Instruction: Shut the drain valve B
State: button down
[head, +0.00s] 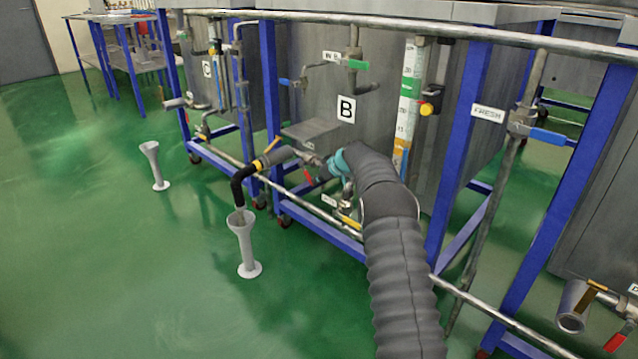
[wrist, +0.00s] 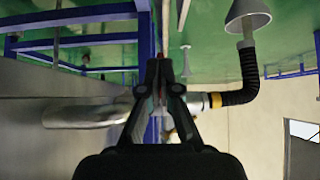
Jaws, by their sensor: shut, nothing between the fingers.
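Tank B (head: 318,80) carries a white plate marked B. Its drain line (head: 275,158) leaves low at the front and ends in a black elbow (head: 240,182) above a pale funnel (head: 243,240). A red handle (head: 308,177) shows by the drain line, just left of my gripper (head: 326,171).
A long metal rail (head: 330,220) runs low in front of the blue frame (head: 270,100). A "FRESH" line with a blue handle (head: 547,136) is at the right. Another funnel (head: 155,165) stands at the left. The green floor (head: 90,250) there is mostly clear.

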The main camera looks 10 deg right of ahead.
jog(key=shift+w+a+f, duration=0.2)
jog(key=shift+a+f, duration=0.05)
jog(key=shift+f, duration=0.25)
jog(key=shift+a, duration=0.15)
jog(key=v, duration=1.2)
dwell(0.4)
